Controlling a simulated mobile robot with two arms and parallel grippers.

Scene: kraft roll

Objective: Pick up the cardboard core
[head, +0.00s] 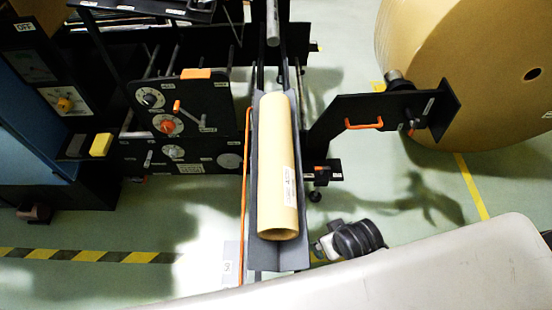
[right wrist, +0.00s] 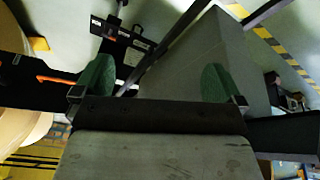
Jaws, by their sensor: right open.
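The cardboard core (head: 278,165) is a pale tan hollow tube with a white label on its side. It lies lengthwise in a grey V-shaped trough (head: 264,258) in the middle of the head view, its open end towards me. My right gripper (right wrist: 160,88) has two green-padded fingers set wide apart with nothing held between them. A grey panel, probably the trough's outer side, shows beyond the fingers in the right wrist view (right wrist: 205,60). The core cannot be made out there. My left gripper is in neither view.
A large brown kraft roll (head: 470,60) stands at the back right, by a black arm with an orange handle (head: 364,125). Black machine panels with knobs (head: 180,112) stand left of the trough. Green floor with striped tape (head: 90,255) is clear at the lower left.

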